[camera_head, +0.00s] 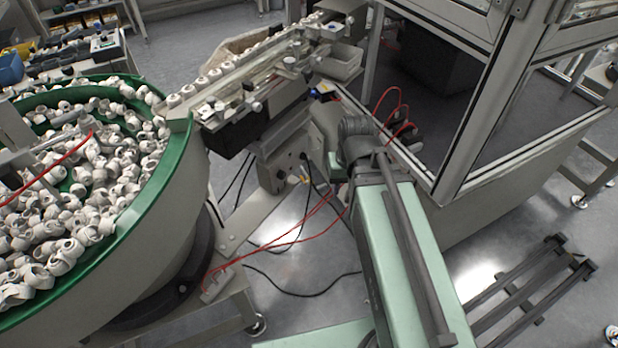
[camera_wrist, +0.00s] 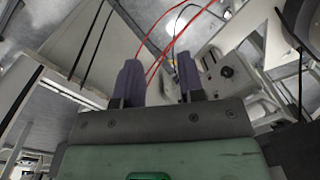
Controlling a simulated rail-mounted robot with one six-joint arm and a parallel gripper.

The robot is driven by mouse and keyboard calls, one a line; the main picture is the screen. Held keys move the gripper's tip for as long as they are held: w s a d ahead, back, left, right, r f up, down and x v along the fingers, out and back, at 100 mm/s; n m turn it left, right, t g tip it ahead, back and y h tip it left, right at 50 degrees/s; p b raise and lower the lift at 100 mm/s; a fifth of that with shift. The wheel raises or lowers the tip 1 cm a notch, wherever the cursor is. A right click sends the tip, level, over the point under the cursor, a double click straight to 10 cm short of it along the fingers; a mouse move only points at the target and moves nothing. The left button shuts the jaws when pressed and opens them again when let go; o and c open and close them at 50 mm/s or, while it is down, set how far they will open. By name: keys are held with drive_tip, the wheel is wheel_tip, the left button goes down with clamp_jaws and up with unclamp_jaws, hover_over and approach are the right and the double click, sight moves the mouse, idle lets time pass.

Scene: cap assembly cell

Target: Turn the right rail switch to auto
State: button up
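In the head view, a grey control box (camera_head: 270,160) stands under the feeder rail (camera_head: 238,78). Small dark knobs show on its face, one dark knob (camera_head: 281,174) near the lower middle. Their settings are too small to read. In the wrist view, a grey box with a dark round knob (camera_wrist: 226,72) lies to the right of my fingers. My gripper (camera_wrist: 158,66) has its two dark fingers apart with nothing held between them. It is apart from the knob. In the head view my fingers are hidden behind my arm.
A green-rimmed bowl (camera_head: 190,125) full of white caps stands at the left. White caps line the rail. A framed glass enclosure (camera_head: 470,130) stands at the right. Red cables (camera_head: 300,225) and black cables hang near the control box. Open floor (camera_head: 290,215) shows below.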

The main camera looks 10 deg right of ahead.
drive_tip(key=w+d+f+t+y+b, duration=0.1)
drive_tip(key=w+f+y+b, duration=0.15)
drive_tip(key=f+b, duration=0.6)
drive_tip(key=w+f+t+y+b, duration=0.1)
drive_tip(key=w+f+y+b, duration=0.15)
drive_tip(key=f+b, duration=0.6)
drive_tip(key=n+t+y+b, duration=0.6)
drive_tip(key=n+t+b, duration=0.4)
drive_tip(key=t+b, duration=0.1)
approach(303, 156)
drive_tip(key=x, duration=0.7)
drive_tip(key=shift+w, duration=0.5)
drive_tip(key=shift+r, duration=0.1)
clamp_jaws()
